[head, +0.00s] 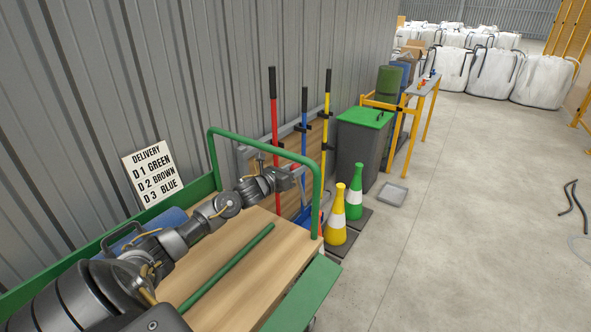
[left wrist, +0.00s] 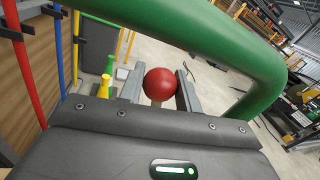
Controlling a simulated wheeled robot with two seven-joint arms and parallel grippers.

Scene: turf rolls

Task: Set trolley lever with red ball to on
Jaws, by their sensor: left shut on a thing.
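The trolley (head: 285,257) has a wooden deck and a green frame, with its green tube handle (head: 260,145) standing at the far end. My left gripper (head: 302,178) reaches over the deck to that handle. In the left wrist view, the lever's red ball (left wrist: 159,84) sits between the two grey fingers, and the gripper is shut on it. A short pale part of the lever shows just under the ball. The rest of the lever and any on/off marking are hidden. My right gripper is not in view.
The green handle tube (left wrist: 205,40) passes close above the gripper in the left wrist view. The floor to the right is mostly clear.

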